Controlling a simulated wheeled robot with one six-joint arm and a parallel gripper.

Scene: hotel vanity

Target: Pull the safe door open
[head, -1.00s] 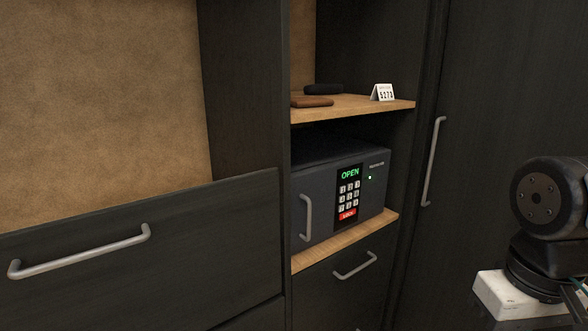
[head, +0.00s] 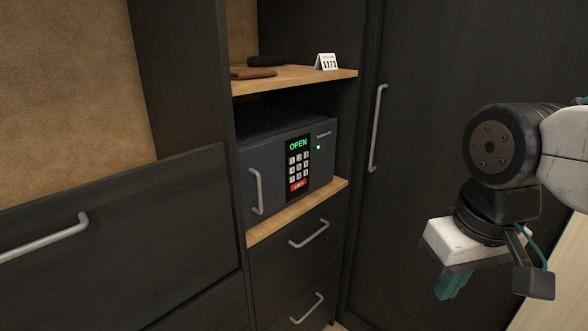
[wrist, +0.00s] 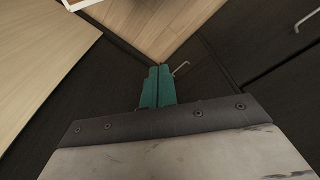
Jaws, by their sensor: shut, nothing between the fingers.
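The dark grey safe (head: 268,150) sits on a wooden shelf in the cabinet niche in the head view. Its door (head: 270,184) looks shut flush in its frame. The door has a grey vertical bar handle (head: 256,191) at its left side. A keypad (head: 298,165) shows a green OPEN sign at the top and a red LOCK key at the bottom. My gripper (head: 452,285) hangs at the right of the head view, well apart from the safe. Its teal fingers (wrist: 157,88) are together and empty in the wrist view, pointing down toward the floor.
A shelf (head: 300,78) above the safe holds a brown wallet (head: 254,72), a dark item (head: 268,59) and a number card (head: 326,62). Drawers (head: 300,260) with bar handles are below. A tall dark door with a handle (head: 377,128) is at the right.

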